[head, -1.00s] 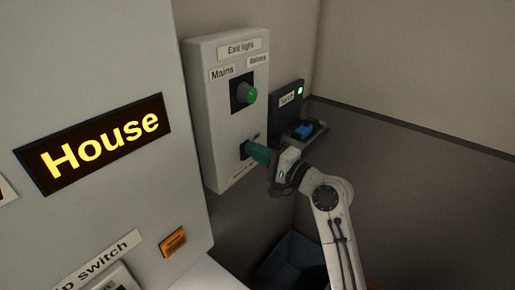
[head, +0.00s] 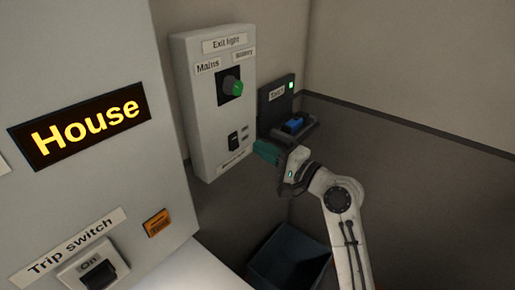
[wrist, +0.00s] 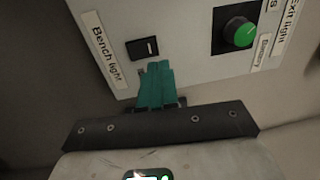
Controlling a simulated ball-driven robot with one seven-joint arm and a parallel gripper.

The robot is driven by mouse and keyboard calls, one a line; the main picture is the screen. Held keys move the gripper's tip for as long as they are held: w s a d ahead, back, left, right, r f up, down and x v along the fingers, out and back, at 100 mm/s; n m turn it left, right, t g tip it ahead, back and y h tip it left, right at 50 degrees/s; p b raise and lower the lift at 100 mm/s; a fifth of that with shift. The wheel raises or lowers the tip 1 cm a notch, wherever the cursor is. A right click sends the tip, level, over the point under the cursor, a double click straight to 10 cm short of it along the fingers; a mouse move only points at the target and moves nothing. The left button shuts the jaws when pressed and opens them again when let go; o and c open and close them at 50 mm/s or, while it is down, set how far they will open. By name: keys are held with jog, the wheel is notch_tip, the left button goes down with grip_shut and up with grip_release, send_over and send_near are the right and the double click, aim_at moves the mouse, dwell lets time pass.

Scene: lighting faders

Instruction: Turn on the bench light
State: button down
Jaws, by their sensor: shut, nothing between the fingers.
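The bench light switch (head: 233,139) is a small black rocker low on the grey Exit light panel (head: 207,120). It shows clearly in the wrist view (wrist: 142,48), beside the "Bench light" label (wrist: 103,48). I cannot tell which side of the rocker is pressed in. My gripper (head: 262,149) has green fingers, shut and empty. In the head view they are at the panel's lower right edge, to the right of the switch. In the wrist view the fingertips (wrist: 158,68) lie just below the switch and leave it uncovered.
Above the switch is a green-capped Mains/Battery knob (head: 231,86). A dark holder (head: 277,98) with a green lamp and a blue item (head: 295,124) is right of the panel. A blue bin (head: 285,255) stands below. The House cabinet (head: 150,180) is at left.

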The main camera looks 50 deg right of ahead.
jog(key=s+b, duration=0.1)
jog(key=s, duration=0.6)
jog(key=shift+s+d+r, duration=0.15)
jog(key=shift+r, duration=0.3)
